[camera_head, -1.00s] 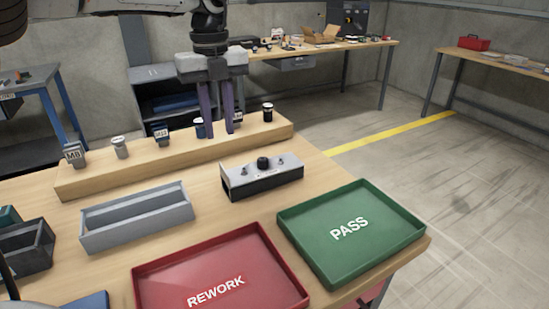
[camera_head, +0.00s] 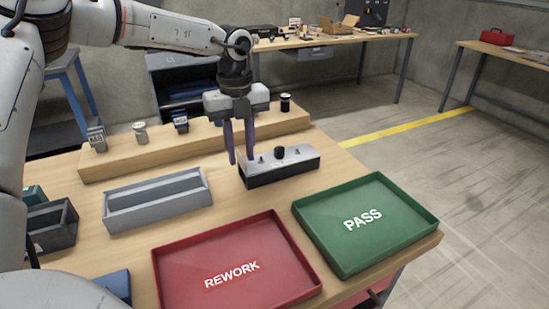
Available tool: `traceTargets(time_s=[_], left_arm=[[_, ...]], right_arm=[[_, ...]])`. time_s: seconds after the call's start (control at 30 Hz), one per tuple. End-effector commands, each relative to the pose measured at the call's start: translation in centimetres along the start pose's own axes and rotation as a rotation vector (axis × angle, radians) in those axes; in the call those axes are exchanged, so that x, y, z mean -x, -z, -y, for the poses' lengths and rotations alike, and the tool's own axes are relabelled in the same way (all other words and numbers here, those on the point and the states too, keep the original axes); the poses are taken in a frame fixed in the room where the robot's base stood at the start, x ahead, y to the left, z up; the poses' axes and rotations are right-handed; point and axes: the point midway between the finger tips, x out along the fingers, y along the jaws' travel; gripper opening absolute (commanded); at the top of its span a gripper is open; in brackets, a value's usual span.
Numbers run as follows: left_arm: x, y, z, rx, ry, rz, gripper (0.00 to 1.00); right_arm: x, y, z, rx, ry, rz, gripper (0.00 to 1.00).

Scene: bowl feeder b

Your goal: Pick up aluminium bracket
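A silver metal piece, which looks like the aluminium bracket (camera_head: 296,158), lies on top of a black block (camera_head: 283,174) on the workbench. A black knob (camera_head: 279,152) and small studs stand up from it. My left gripper (camera_head: 241,160) points down with two purple fingers apart and nothing seen between them. Its fingertips are by the left end of the silver piece, one overlapping it in view. I cannot tell whether they touch. My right gripper is not in view.
A red REWORK tray (camera_head: 184,269) and a green PASS tray (camera_head: 330,262) lie at the front. Behind is a wooden riser (camera_head: 110,169) with several small parts. Dark bins (camera_head: 52,230) are at the left.

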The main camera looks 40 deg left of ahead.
Motion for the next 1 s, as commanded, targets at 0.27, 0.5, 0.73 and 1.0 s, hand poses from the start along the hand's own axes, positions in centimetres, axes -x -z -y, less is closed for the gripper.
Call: traceTargets(time_s=[0.27, 0.5, 0.73, 1.0], left_arm=[[0.0, 0.0, 0.0, 0.000, 0.000, 0.000, 0.00], [0.1, 0.0, 0.1, 0.000, 0.001, 0.001, 0.00], [1.0, 0.0, 0.1, 0.000, 0.003, 0.002, 0.00], [6.2, -0.1, 0.2, 0.000, 0.006, 0.007, 0.00]], right_arm=[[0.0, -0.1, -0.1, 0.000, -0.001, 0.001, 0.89], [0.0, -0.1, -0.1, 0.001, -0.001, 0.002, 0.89], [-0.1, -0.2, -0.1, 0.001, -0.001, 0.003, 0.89], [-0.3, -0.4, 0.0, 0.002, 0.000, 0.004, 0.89]])
